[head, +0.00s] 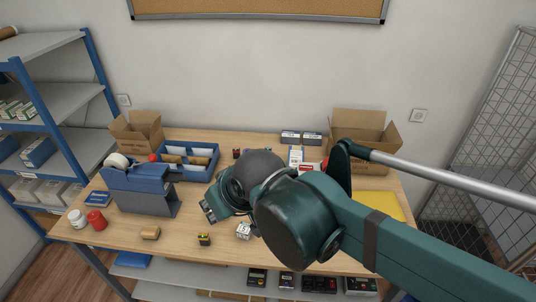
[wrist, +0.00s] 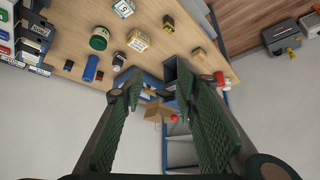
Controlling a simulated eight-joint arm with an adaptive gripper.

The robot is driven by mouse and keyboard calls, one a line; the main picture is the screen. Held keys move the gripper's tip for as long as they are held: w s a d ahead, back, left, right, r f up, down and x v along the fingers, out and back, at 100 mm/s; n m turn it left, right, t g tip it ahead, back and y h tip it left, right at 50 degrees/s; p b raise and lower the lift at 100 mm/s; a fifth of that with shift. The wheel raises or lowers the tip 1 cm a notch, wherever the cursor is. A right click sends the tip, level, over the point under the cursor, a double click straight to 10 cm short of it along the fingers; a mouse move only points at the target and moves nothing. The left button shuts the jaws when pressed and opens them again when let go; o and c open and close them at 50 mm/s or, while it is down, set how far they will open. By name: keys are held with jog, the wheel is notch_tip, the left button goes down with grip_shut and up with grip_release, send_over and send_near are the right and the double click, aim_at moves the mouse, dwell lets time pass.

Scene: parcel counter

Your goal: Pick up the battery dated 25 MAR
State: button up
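No date marking is readable in either view, so I cannot tell which item is the battery dated 25 MAR. A small black-and-yellow block (head: 204,239), possibly a battery, stands near the table's front edge. In the wrist view a small dark-and-yellow block (wrist: 168,24) and another small dark block (wrist: 68,65) stand apart on the table. My gripper (head: 208,208) is above the table, left of the middle, partly hidden by my own arm. In the wrist view my gripper (wrist: 160,88) has its fingers wide apart with nothing held between them.
A blue tape dispenser (head: 140,180) and blue tray (head: 205,152) are at the left. Open cardboard boxes (head: 365,135) (head: 136,128) stand at the back. My arm covers the right side.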

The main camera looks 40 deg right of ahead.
jog(key=shift+w+r, duration=0.1)
jog(key=w+d+r+n+g, duration=0.1)
jog(key=w+d+r, duration=0.1)
jog(key=w+d, duration=0.3)
jog(key=w+d+r+n+g, duration=0.1)
jog(key=w+d+r, duration=0.15)
jog(key=w, duration=0.55)
jog(key=n+g+p, duration=0.2)
jog(key=n+g, duration=0.3)
jog(key=n, duration=0.2)
send_over(268, 148)
jog(key=f, duration=2.5)
jog(key=shift+a+f, duration=0.15)
jog(key=shift+a, duration=0.15)
jog(key=shift+s+d+f, duration=0.1)
jog(key=shift+d+f, duration=0.3)
jog(key=shift+f, duration=0.1)
